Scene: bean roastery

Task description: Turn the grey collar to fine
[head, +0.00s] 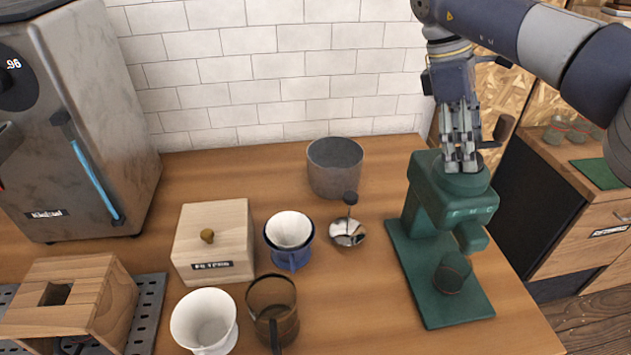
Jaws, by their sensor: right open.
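A green coffee grinder (414,253) stands upright at the right end of the wooden counter, with a dark cup (453,273) on its base. My right gripper (461,168) points down over the top of the grinder head. Its fingers are open and overlap the round top part (478,183) in the picture. I cannot tell whether they touch it. The grey collar is not clearly distinguishable there; the fingers hide part of the top, and no fine mark is readable. My left gripper is not in view.
Further left are a wooden filter box (222,265), a blue dripper (290,258), a white dripper (203,320) and a brown glass jug (272,300). A tiled wall is behind.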

